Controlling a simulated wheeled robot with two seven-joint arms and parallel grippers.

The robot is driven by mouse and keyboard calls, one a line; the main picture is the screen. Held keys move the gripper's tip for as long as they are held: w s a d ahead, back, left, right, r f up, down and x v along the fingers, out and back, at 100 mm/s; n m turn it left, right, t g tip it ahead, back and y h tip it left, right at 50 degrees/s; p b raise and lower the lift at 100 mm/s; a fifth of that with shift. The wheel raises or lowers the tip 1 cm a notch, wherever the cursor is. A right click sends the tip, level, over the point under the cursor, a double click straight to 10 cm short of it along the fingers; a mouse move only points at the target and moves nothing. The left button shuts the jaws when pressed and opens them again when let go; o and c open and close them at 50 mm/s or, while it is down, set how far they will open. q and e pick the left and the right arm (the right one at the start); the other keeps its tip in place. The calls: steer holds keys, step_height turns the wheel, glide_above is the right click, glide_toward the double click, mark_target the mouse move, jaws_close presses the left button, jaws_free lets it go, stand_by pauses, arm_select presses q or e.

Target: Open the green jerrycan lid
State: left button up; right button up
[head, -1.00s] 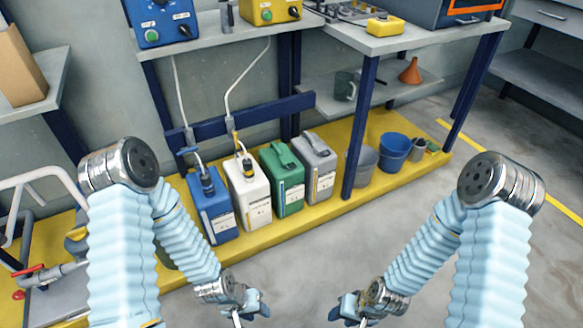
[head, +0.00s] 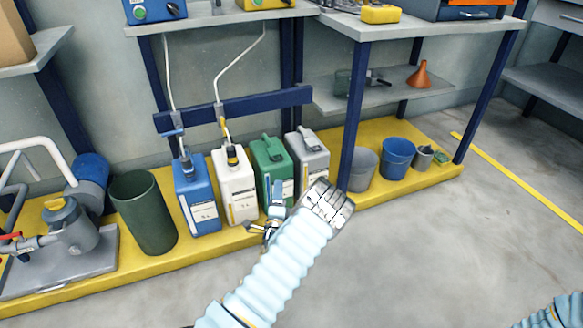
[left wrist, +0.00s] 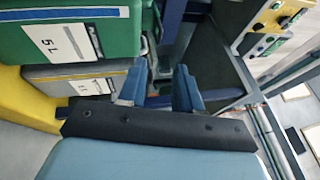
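The green jerrycan (head: 270,158) stands on the yellow platform between a white and a grey jerrycan; its top handle shows, but I cannot make out the lid clearly. In the left wrist view the green jerrycan (left wrist: 95,38) fills the upper left, with its "5 L" label, and the picture is turned sideways. My left gripper (head: 270,212) is in front of the green jerrycan's lower part, which it partly hides. Its two blue fingers (left wrist: 160,88) are apart with nothing between them. My right gripper is out of view; only part of that arm shows at the lower right.
The white jerrycan (head: 236,185) and blue jerrycan (head: 197,200) have hoses in their tops. The grey jerrycan (head: 308,155) stands close on the right, near a dark blue post (head: 355,120). A dark green bin (head: 143,215) stands left. The floor in front is clear.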

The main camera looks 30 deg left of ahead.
arm_select(q)
glide_toward(275, 154)
steer(key=w, duration=0.2)
steer(key=w+r, duration=0.1)
steer(key=w+a+b, duration=0.1)
steer(key=w, duration=0.1)
steer(key=shift+w+r, duration=0.3)
steer(key=shift+w, duration=0.05)
jaws_close()
steer(key=shift+r, duration=0.1)
stand_by(0.9)
